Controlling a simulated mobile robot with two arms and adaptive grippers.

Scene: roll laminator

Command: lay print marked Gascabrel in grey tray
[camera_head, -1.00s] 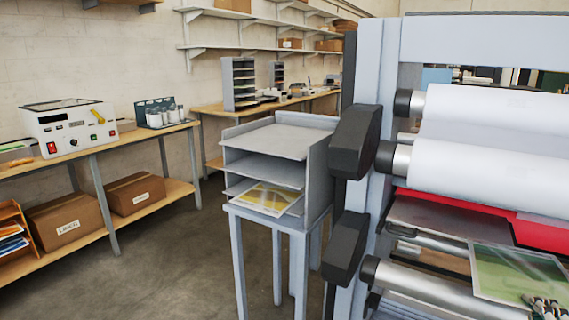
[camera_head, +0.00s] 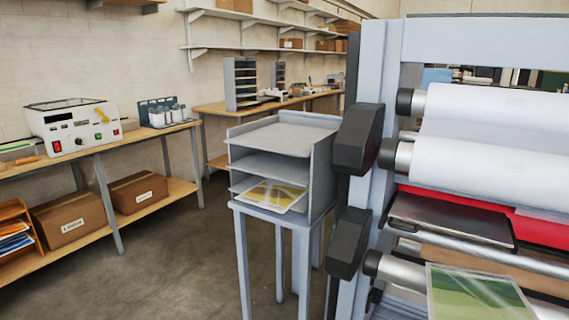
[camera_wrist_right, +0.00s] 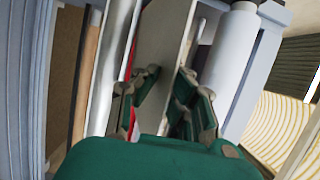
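A print with a green and yellow-green picture (camera_head: 478,297) is at the bottom right of the head view, overlapping the lower metal roller of the laminator. Its lower part is cut off by the frame, and I cannot read any marking or see what supports it. A grey tray stack (camera_head: 262,165) stands on a grey stand left of the laminator. A yellow print (camera_head: 270,195) lies on its lowest shelf. My right gripper (camera_wrist_right: 166,73) shows in the right wrist view, its green fingers apart with a gap between the tips. I see no print between them. My left gripper is out of view.
The laminator (camera_head: 375,55), with white rolls (camera_head: 490,165) and dark side blocks, fills the right side, close to the tray stack. A bench (camera_head: 90,155) with a white device stands left. Open floor (camera_head: 185,260) lies between bench and stand.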

